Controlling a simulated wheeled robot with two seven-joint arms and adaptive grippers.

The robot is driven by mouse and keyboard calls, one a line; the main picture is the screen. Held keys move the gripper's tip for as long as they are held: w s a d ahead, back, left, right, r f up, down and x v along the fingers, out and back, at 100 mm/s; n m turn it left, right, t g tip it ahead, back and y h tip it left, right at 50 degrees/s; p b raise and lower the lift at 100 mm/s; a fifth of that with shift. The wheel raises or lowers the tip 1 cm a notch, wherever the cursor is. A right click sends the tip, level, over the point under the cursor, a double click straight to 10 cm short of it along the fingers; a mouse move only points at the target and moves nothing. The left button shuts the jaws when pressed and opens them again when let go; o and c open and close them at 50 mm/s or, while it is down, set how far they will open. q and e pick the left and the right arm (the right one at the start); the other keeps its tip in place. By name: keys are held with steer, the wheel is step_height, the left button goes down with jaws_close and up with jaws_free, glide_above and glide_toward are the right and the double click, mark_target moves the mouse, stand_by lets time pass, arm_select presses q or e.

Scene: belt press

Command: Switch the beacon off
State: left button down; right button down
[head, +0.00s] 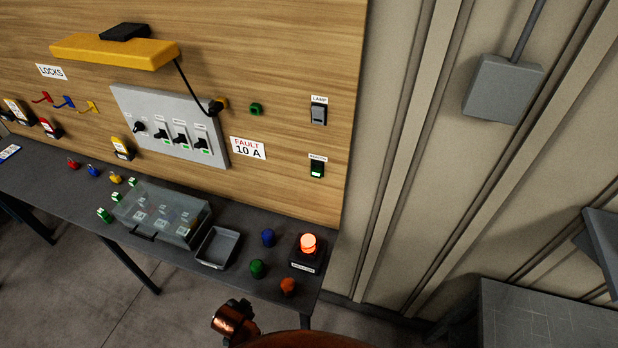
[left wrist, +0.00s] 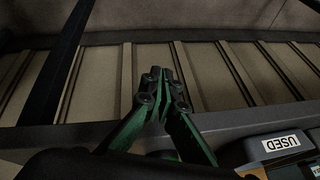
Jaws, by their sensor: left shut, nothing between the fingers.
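The beacon (head: 308,243) glows bright orange-red on a black base with a white label, near the right end of the grey bench. On the wooden panel above it, a small black rocker switch (head: 317,169) shows a lit green face under a small label that seems to read BEACON. Above that is a grey rocker switch (head: 318,114) labelled LAMP. My left gripper (left wrist: 157,74) shows only in the left wrist view, with its green fingers shut and empty. Its distance from the switches cannot be told. My right gripper is not in view.
The grey bench holds a small open tray (head: 217,248), a clear-lidded box (head: 160,212) and blue, green and orange knobs. A grey panel with several black switches (head: 170,126) and a yellow lamp (head: 115,52) are on the board. A box labelled USED (left wrist: 285,143) is in the wrist view.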

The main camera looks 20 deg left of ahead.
arm_select(q)
steer(key=w+r+m+t+y+p, duration=0.1)
steer(key=w+r+t+p, duration=0.15)
steer(key=r, duration=0.95)
steer(key=w+r+m+t+p, duration=0.1)
steer(key=w+r+p, duration=0.2)
steer(key=r, duration=0.9)
steer(key=w+d+r+m+t+h, duration=0.3)
steer(key=w+d+r+m+t, duration=0.4)
steer(key=w+d+r+m, duration=0.6)
steer(key=w+d+r, duration=0.1)
steer(key=w+r, duration=0.1)
steer(key=w, duration=0.1)
steer(key=shift+r, duration=0.35)
steer(key=shift+t, duration=0.25)
